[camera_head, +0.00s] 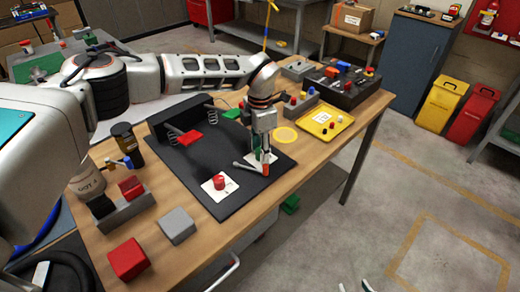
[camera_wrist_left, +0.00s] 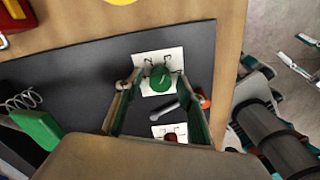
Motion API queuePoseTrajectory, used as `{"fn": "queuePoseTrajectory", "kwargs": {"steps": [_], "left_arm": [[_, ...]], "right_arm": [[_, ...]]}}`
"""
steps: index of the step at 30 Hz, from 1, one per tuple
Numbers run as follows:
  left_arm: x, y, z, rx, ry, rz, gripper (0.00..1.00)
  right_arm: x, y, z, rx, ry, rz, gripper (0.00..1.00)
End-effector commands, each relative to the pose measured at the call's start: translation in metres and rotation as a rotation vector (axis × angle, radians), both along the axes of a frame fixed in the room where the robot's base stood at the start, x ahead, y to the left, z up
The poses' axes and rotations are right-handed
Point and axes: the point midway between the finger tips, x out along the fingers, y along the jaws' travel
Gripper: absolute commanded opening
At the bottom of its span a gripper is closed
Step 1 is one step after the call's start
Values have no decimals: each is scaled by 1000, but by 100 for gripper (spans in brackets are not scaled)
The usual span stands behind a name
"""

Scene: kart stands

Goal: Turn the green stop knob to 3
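The green knob (camera_wrist_left: 160,78) sits on a white marked plate (camera_wrist_left: 146,62) on the dark panel. In the head view, my left gripper (camera_head: 261,160) points down over this plate and largely hides the green knob. In the left wrist view its fingers (camera_wrist_left: 158,86) stand open on either side of the knob, with gaps visible; contact cannot be made out. The plate's digits and the knob's exact setting are too small to read. Two pale separated tips at the bottom edge of the head view look like my right gripper (camera_head: 353,287), open and empty.
A red knob (camera_head: 219,182) on a second white plate sits nearby on the panel (camera_head: 185,165). A grey lever with a red-orange end (camera_wrist_left: 203,101) lies close to the left gripper. A red block, grey block, jars and a yellow tray (camera_head: 345,119) stand around the panel.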

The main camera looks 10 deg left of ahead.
Motion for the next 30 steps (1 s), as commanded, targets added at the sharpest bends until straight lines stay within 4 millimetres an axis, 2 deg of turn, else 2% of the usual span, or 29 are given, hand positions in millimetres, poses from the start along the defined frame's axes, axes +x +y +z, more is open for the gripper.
{"fn": "queuePoseTrajectory", "kwargs": {"steps": [6, 10, 24, 30], "left_arm": [[0, 0, 1, -1, -1, 0, 39], [1, 0, 11, 0, -3, 0, 39], [1, 0, 98, 0, -4, 0, 39], [0, 0, 117, 0, -1, 0, 39]], "right_arm": [[-2, -1, -4, -4, 7, 0, 39], [-2, -1, -3, -3, 6, 0, 39], [-1, 0, -2, -1, 3, 0, 39], [-1, 0, -2, -1, 3, 0, 39]]}}
